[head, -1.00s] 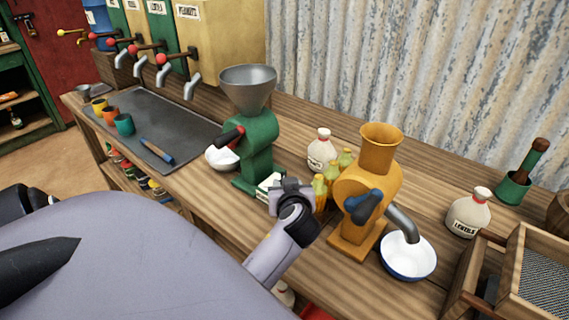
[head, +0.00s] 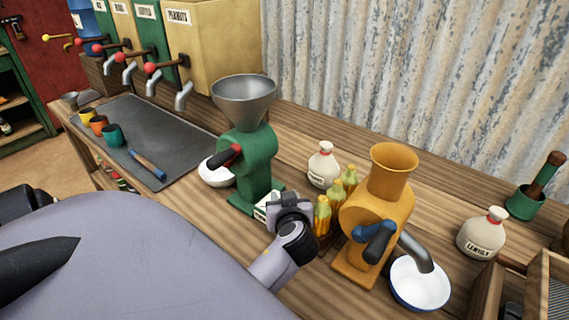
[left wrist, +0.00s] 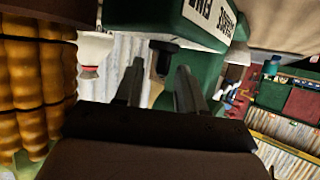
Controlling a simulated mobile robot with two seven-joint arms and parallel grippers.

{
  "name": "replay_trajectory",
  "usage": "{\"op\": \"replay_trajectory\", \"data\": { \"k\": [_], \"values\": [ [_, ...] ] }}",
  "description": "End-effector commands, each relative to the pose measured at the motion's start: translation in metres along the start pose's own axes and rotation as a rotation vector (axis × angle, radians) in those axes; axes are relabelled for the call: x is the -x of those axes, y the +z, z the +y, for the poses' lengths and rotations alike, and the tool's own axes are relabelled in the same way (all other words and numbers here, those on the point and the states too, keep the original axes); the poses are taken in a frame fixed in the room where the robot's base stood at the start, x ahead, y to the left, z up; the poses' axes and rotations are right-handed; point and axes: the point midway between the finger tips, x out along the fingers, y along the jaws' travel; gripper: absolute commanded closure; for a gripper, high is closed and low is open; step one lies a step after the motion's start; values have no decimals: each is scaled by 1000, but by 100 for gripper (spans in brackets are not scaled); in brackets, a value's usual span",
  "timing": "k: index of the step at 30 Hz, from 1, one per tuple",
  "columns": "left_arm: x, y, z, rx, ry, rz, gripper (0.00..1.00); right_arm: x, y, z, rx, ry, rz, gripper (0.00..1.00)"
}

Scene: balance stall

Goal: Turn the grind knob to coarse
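The green grinder (head: 252,160) with a grey hopper stands on the wooden counter. Its white label plate, partly readable as "FINE", shows in the left wrist view (left wrist: 208,14). A black grind knob (left wrist: 164,46) sticks out beside the plate. My left gripper (head: 285,208) is at the grinder's base in the head view. In the left wrist view its two fingers (left wrist: 160,72) are apart, with the knob just beyond and between their tips; I cannot tell whether they touch it. The knob is hidden in the head view. My right gripper is not in view.
A white sack (head: 323,165) stands behind. A dark mat (head: 150,130) with cups lies left.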

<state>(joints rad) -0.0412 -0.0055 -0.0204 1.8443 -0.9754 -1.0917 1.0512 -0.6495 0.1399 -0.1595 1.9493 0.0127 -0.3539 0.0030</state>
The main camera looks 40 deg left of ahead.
Motion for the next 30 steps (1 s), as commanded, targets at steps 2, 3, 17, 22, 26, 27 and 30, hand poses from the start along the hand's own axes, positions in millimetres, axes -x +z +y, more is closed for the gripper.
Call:
{"op": "replay_trajectory", "data": {
  "k": [2,3,17,22,26,27,30],
  "values": [
    [1,1,0,-1,-1,0,61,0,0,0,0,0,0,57],
    [1,2,-1,0,-1,0,61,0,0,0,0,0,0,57],
    [2,3,-1,0,-1,0,74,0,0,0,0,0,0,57],
    [2,3,-1,0,-2,0,100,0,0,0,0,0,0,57],
    [1,3,-1,-1,2,0,100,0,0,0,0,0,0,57],
    [1,3,-1,-3,6,1,100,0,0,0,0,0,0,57],
    [1,3,-2,-10,24,0,100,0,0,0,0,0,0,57]
  ]
}}
